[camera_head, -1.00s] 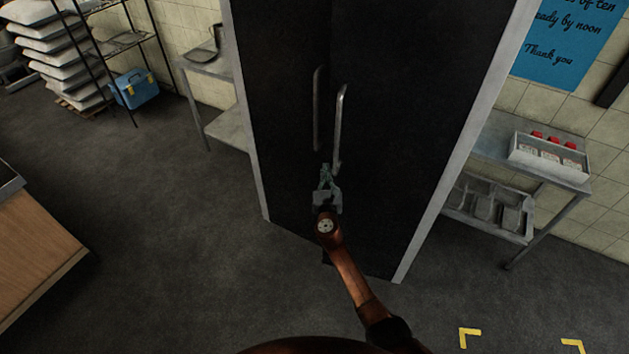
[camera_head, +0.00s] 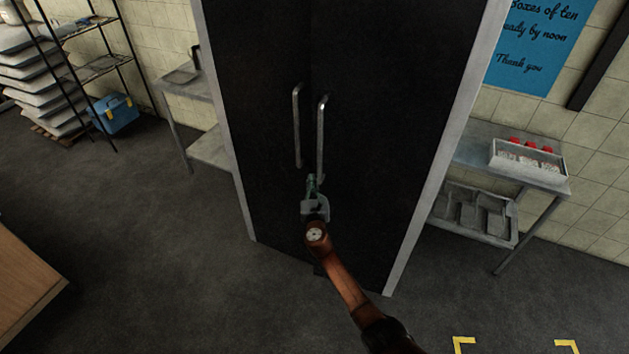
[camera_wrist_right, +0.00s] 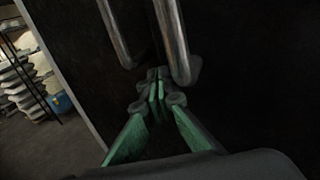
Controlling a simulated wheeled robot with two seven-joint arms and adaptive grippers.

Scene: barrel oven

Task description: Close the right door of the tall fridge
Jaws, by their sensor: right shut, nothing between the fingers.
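The tall fridge (camera_head: 228,110) has two dark doors with upright metal handles side by side. The right door (camera_head: 385,120) looks close to flush with the left door (camera_head: 255,70); I cannot tell if it is fully shut. Its handle (camera_head: 320,140) is just right of the left door's handle (camera_head: 297,125). My right gripper (camera_head: 312,178) is shut and empty, at the lower end of the right handle. In the right wrist view its fingertips (camera_wrist_right: 158,85) are near the door seam, just below the handles; contact is unclear. My left gripper is out of view.
A steel table (camera_head: 520,180) with a tray of red-capped bottles (camera_head: 527,157) stands right of the fridge. A small table (camera_head: 190,88), a black rack (camera_head: 100,65) and a blue cooler (camera_head: 115,113) are left. A wooden counter (camera_head: 25,275) is at lower left. The floor before the fridge is clear.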

